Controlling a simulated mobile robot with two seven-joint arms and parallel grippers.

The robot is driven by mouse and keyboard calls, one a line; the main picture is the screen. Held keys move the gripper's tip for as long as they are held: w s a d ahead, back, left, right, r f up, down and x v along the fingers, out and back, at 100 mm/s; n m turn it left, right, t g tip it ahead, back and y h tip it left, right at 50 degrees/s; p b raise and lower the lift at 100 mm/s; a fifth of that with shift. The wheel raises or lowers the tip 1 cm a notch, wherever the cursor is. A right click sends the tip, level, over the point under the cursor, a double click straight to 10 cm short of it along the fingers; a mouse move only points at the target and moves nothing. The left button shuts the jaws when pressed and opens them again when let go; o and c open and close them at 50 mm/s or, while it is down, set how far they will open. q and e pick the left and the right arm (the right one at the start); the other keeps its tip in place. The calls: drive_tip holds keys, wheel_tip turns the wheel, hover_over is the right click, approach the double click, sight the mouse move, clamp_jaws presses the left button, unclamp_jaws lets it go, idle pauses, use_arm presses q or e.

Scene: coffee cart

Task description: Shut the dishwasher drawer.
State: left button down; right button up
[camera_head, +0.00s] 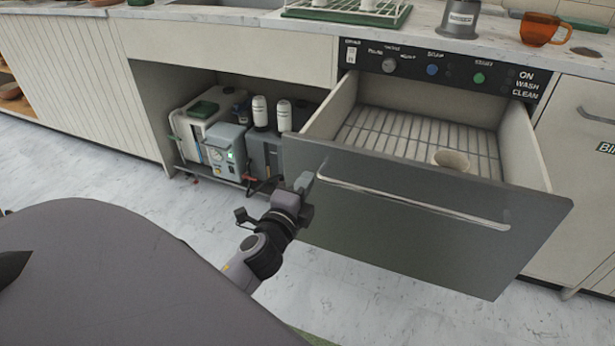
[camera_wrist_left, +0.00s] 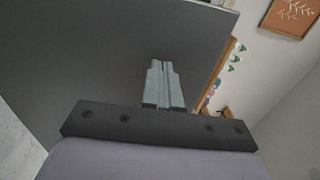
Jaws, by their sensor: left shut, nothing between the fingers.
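The dishwasher drawer (camera_head: 420,225) stands pulled out from under the counter, with a dark grey front and a long bar handle (camera_head: 410,200). Inside is a wire rack (camera_head: 400,140) with one pale cup (camera_head: 451,159) on it. My left gripper (camera_head: 303,182) is shut and empty, in front of the left end of the drawer front, near the left end of the handle. Whether it touches the front cannot be told. In the left wrist view the shut fingers (camera_wrist_left: 163,82) show against the grey drawer front (camera_wrist_left: 100,50). My right gripper is not in view.
A control panel (camera_head: 440,68) sits above the drawer opening. Left of the drawer, an open bay holds machines (camera_head: 215,135) and bottles. The counter above carries a metal tin (camera_head: 460,18), an orange cup (camera_head: 540,29) and a green rack (camera_head: 345,12). The floor (camera_head: 60,170) at left is clear.

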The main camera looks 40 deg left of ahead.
use_arm(q)
drive_tip(key=shift+x, duration=0.8)
drive_tip(key=shift+w, duration=0.1)
